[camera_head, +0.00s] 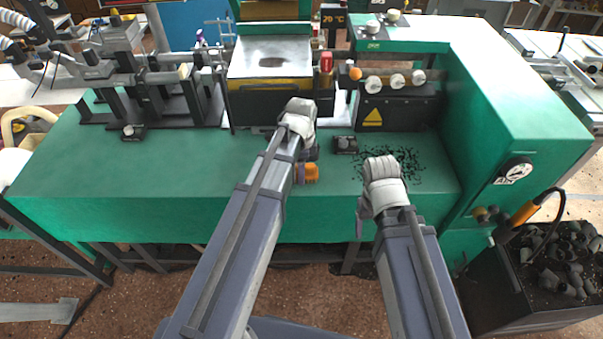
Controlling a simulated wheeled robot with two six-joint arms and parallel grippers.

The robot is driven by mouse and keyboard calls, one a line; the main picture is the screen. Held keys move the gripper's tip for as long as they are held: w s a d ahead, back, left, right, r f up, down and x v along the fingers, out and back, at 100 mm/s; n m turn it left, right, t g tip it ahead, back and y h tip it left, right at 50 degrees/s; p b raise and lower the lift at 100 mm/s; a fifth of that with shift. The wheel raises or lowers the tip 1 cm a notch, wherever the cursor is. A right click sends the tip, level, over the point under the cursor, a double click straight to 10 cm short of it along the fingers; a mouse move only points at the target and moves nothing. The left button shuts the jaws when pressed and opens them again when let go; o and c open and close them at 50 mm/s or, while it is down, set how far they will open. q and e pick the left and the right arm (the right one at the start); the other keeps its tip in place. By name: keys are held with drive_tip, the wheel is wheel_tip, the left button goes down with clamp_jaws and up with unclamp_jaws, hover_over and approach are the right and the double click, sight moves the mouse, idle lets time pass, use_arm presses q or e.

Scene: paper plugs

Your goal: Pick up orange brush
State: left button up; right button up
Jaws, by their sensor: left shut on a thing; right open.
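The orange brush (308,173) shows beside my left arm's wrist, above the green bench top near its front edge; part of it is hidden behind the arm. My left gripper (311,153) is shut on the brush, its fingers mostly hidden by the wrist. My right gripper (363,212) is open and empty at the bench's front edge, to the right of the brush; its fingers are largely hidden under the pale wrist.
Black crumbs (410,165) are scattered on the green bench (150,175) behind my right wrist. A small black block (345,145) sits between the arms. A green machine housing (510,100) stands right. A bin of dark plugs (560,275) is at lower right. The bench's left is mostly clear.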

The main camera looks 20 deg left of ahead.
use_arm(q)
clamp_jaws()
drive_tip(key=shift+r, duration=0.15)
wheel_tip(320, 180, up, 10)
drive_tip(key=p, duration=1)
drive_tip(key=shift+o, duration=2.2)
unclamp_jaws()
drive_tip(key=c, duration=0.7)
drive_tip(key=shift+o, duration=0.2)
